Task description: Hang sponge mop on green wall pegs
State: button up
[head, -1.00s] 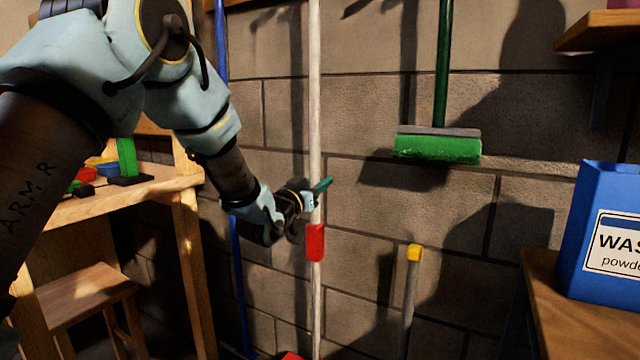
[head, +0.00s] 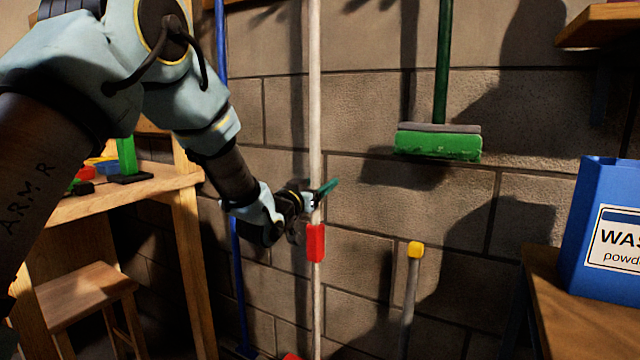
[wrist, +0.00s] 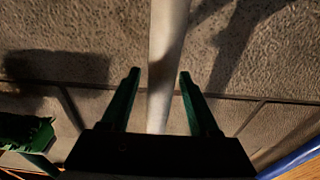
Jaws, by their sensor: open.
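A white pole (head: 315,120) with a red grip (head: 316,242) stands upright against the block wall. My gripper (head: 325,190) is at this pole just above the red grip, its green fingers open. In the wrist view, the pole (wrist: 165,60) runs between the two spread fingers (wrist: 159,73); I cannot tell whether they touch it. A green head with a grey top (head: 438,143) hangs on a green handle (head: 443,60) to the right; the head also shows in the wrist view (wrist: 25,130). I cannot tell which is the sponge mop. No green wall pegs are in view.
A blue pole (head: 221,60) stands left of the white one. A grey pole with a yellow cap (head: 415,250) stands lower right. A wooden bench (head: 150,190) and stool (head: 85,290) are left. A blue washing powder box (head: 600,210) sits on a table (head: 560,300) right.

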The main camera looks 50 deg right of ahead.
jog(key=shift+a+f, duration=0.1)
jog(key=r+b+v, duration=0.1)
jog(key=v, duration=0.9)
jog(key=shift+a+f, duration=0.3)
jog(key=shift+f, duration=0.1)
